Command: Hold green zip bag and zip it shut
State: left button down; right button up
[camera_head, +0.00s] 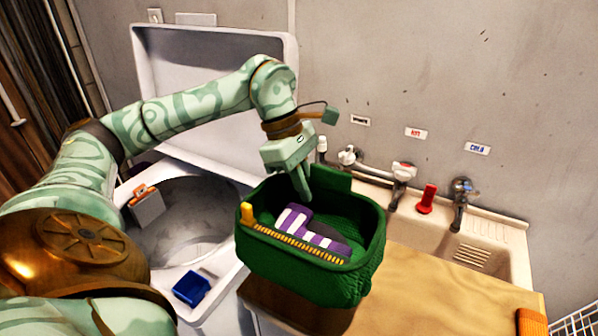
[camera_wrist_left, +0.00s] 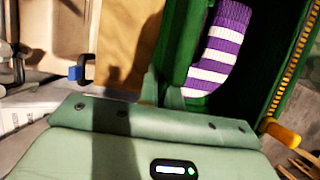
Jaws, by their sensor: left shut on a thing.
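The green zip bag (camera_head: 300,275) stands open on the wooden counter's left end. Yellow zipper teeth (camera_head: 290,243) run along its near rim, with a chunky yellow zip pull (camera_head: 246,213) at the left end. Inside lie a purple-and-white striped sock (camera_head: 295,222) and something dark. My left gripper (camera_head: 303,190) reaches down to the bag's far side and is shut on its green edge. In the left wrist view the fingers (camera_wrist_left: 166,92) meet at the green bag (camera_wrist_left: 182,45), with the sock and the yellow pull (camera_wrist_left: 280,135) to the right. My right gripper is out of view.
An open-lidded washer (camera_head: 185,225) stands left, with a blue box (camera_head: 192,288) on its edge. The sink (camera_head: 485,245) with taps is behind right; a red object (camera_head: 427,198) stands at its back. The wooden counter (camera_head: 430,295) right of the bag is mostly clear.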

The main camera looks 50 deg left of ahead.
pick_arm(q)
jog(key=w+a+p, duration=0.3)
jog(key=w+p, duration=0.2)
jog(key=w, duration=0.2)
jog(key=shift+w, duration=0.35)
dwell(0.5)
jog(key=shift+f, duration=0.1)
jog(key=shift+f+b, duration=3.05)
jog(key=shift+f, duration=3.3)
jog(key=c, duration=1.5)
grip_release()
